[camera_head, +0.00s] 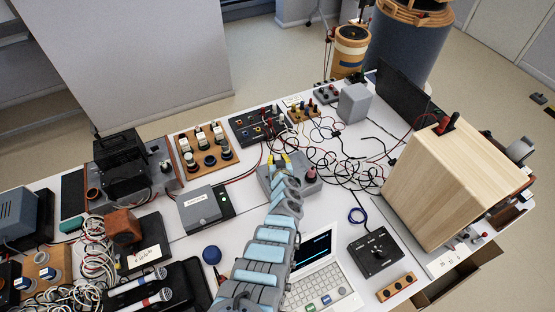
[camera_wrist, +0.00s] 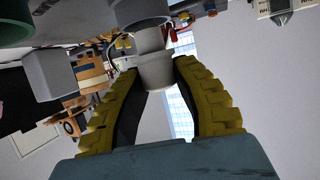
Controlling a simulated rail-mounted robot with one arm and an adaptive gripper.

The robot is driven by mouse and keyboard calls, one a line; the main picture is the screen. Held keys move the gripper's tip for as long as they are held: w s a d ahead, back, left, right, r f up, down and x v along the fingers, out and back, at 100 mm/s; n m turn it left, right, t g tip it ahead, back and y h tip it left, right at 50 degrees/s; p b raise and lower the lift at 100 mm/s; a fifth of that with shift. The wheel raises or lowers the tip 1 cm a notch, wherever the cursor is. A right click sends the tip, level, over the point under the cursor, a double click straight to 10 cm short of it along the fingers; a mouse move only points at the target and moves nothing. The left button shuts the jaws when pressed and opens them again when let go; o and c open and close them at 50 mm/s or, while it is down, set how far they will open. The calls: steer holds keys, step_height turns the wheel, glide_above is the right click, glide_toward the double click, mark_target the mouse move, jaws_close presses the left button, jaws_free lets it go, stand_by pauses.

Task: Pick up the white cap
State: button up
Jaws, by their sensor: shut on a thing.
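In the wrist view, a pale cap-like cylinder (camera_wrist: 156,73) sits between the two yellow ribbed fingers of my gripper (camera_wrist: 155,65). The fingers are shut on it near their tips. A narrower pale neck shows just above it in the picture, and a wider grey round part lies beyond; I cannot tell whether they are joined to it. In the head view, my gripper (camera_head: 280,160) is over a grey box (camera_head: 305,190) with a dark pink knob, near the table's middle. The held cap cannot be made out there.
A wooden board (camera_head: 209,158) with several white-topped parts stands to the left of my gripper. Tangled cables (camera_head: 345,170) lie to the right. A large wooden box (camera_head: 440,185) blocks the right side. A laptop (camera_head: 318,270) and a black knob box (camera_head: 376,250) are nearer.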

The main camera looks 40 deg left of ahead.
steer(key=s+d+r+p, duration=0.4)
steer(key=s+r+p, duration=0.6)
steer(key=s+p, duration=0.2)
steer(key=p, duration=0.2)
steer(key=shift+s+d+r+m+h+p, duration=0.2)
steer(key=shift+s+r+m+h+p, duration=0.1)
steer(key=shift+s+p, duration=0.05)
stand_by(0.5)
